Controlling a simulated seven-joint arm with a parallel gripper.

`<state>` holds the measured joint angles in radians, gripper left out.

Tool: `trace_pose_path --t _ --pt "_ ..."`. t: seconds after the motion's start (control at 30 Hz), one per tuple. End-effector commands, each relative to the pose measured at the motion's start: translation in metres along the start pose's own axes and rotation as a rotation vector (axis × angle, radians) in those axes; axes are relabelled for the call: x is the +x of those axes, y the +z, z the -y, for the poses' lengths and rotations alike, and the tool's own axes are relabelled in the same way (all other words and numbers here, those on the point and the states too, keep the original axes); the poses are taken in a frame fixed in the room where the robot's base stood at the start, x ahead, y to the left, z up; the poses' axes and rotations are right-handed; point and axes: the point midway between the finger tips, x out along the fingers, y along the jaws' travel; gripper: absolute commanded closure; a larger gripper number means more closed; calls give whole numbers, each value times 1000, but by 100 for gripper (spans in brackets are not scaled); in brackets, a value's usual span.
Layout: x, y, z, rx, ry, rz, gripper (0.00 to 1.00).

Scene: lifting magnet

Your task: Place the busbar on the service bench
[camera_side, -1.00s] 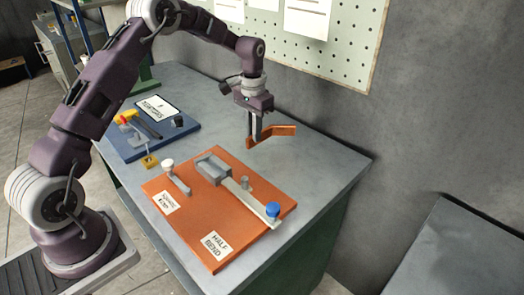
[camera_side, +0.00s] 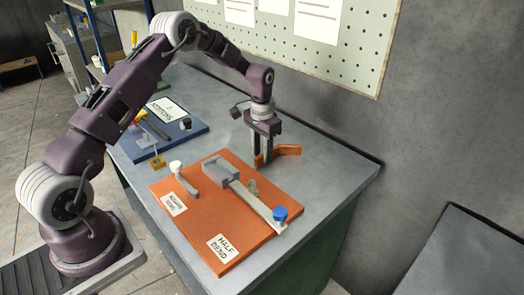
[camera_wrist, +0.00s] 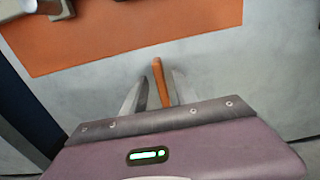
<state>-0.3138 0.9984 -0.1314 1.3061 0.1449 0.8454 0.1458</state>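The busbar is a bent orange strip (camera_side: 287,150) that appears to rest on the grey service bench (camera_side: 338,180), behind the orange fixture board. It stands on edge with its bend toward the right. My gripper (camera_side: 262,157) points straight down over its left end, with one finger on each side. In the wrist view the orange strip (camera_wrist: 159,80) shows between the two fingers, with gaps beside it, so the gripper looks open around it. The busbar's lower edge is hard to see behind the fingers.
The orange board (camera_side: 190,226) carries a grey clamp (camera_side: 221,172), a long lever with a blue knob (camera_side: 281,213) and labels. A blue board (camera_side: 185,141) with tools lies at the left. A pegboard (camera_side: 350,60) stands behind the bench. The bench is clear at right.

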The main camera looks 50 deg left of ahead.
Motion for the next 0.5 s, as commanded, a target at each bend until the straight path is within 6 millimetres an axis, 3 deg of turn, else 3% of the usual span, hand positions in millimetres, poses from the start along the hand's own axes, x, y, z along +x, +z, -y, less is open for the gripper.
trace_pose_path --t 0.17,0.5 --pt "-7 0 0 0 -1 -2 66" --pt "-93 -1 0 0 -1 -4 66"
